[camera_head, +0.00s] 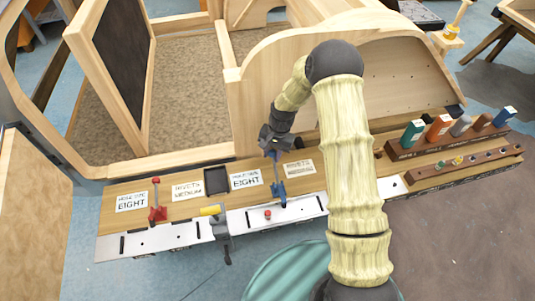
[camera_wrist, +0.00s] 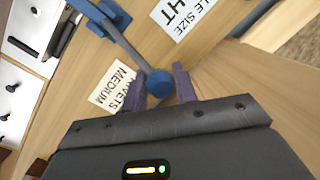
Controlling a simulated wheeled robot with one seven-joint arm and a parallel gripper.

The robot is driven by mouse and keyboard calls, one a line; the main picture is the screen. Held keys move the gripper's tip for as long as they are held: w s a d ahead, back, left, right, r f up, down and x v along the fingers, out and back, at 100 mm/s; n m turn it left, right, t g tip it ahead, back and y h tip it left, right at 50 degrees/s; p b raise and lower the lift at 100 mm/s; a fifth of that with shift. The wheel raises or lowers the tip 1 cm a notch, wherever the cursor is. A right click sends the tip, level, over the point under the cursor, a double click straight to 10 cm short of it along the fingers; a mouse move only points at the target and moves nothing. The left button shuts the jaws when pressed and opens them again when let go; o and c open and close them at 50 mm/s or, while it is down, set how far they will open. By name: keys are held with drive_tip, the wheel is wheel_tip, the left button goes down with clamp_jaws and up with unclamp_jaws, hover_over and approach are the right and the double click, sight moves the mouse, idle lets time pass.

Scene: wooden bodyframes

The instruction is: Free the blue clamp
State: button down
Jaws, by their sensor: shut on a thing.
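The blue clamp (camera_head: 279,189) stands on the wooden bench ledge, to the right of a label reading EIGHT. In the wrist view its blue base (camera_wrist: 105,17) is at the top left. A grey lever runs from the base to a round blue knob (camera_wrist: 159,82). My gripper (camera_head: 272,142) is above the clamp, at the top of its lever. In the wrist view my gripper (camera_wrist: 162,84) has its purple fingers on either side of the blue knob, shut on it. A red clamp (camera_head: 157,205) with an upright lever stands further left on the ledge.
Paper labels (camera_head: 187,190) and a dark tray (camera_head: 216,180) lie on the ledge. A yellow-handled tool (camera_head: 212,210) is at the front edge. The wooden bodyframe (camera_head: 240,115) rises close behind my gripper.

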drive_tip(key=f+b, duration=0.1)
drive_tip(key=w+f+b, duration=0.1)
drive_tip(key=f, duration=0.1)
drive_tip(key=w+f+b, duration=0.1)
drive_tip(key=f, duration=0.1)
drive_tip(key=shift+w+a, duration=0.2)
drive_tip(key=shift+a, duration=0.05)
drive_tip(key=shift+d+f, duration=0.2)
drive_tip(key=shift+f, duration=0.15)
drive_tip(key=shift+a+f+b, duration=0.15)
drive_tip(key=shift+f+b, duration=0.05)
drive_tip(key=shift+b, duration=0.15)
drive_tip(key=shift+s+a, duration=0.1)
drive_tip(key=shift+s, duration=0.05)
drive_tip(key=shift+s+f, duration=0.1)
drive_tip(key=c, duration=1.1)
unclamp_jaws()
drive_tip(key=shift+c, duration=0.2)
